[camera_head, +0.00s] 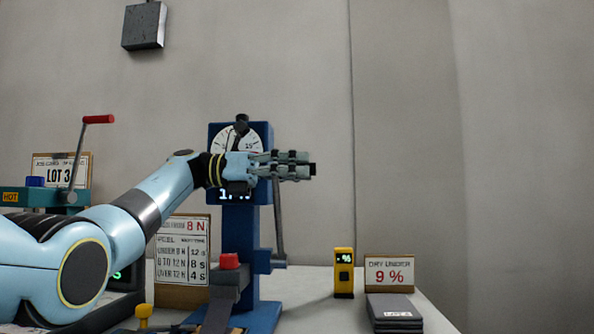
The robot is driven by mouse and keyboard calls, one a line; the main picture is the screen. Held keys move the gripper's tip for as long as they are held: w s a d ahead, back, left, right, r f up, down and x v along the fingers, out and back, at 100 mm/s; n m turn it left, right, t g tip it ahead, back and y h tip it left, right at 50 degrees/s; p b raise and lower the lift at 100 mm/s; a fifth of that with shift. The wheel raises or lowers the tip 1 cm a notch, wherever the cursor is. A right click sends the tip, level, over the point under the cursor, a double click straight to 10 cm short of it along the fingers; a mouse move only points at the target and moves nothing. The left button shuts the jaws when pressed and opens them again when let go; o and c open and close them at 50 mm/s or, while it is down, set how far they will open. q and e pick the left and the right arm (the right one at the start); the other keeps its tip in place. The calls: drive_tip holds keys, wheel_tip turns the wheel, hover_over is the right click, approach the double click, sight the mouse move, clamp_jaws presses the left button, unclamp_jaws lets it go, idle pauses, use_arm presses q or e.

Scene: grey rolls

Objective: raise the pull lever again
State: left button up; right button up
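A blue test stand (239,240) with a round dial gauge (229,139) stands on the table at the middle. A thin dark grey lever bar (279,222) hangs almost upright along its right side; I take this as the pull lever. Its upper end is hidden behind my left gripper. My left gripper (297,166) reaches in from the left across the stand, its fingers pointing right, at the bar's top. The fingers lie close together, and I cannot tell whether they hold anything. My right gripper is not in view.
A teal device (32,196) with a red-handled crank (98,119) stands at the left. A red knob (229,261) sits low before the stand. A yellow meter (344,272), a "9 %" sign (389,271) and dark slabs (394,311) stand to the right. The wall behind is bare there.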

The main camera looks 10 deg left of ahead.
use_arm(q)
drive_tip(key=shift+s+a+r, duration=0.15)
drive_tip(key=shift+s+r, duration=0.05)
drive_tip(key=shift+w+a+f, duration=0.1)
drive_tip(key=shift+a, duration=0.25)
drive_tip(key=a, duration=1.1)
drive_tip(key=shift+a, duration=0.2)
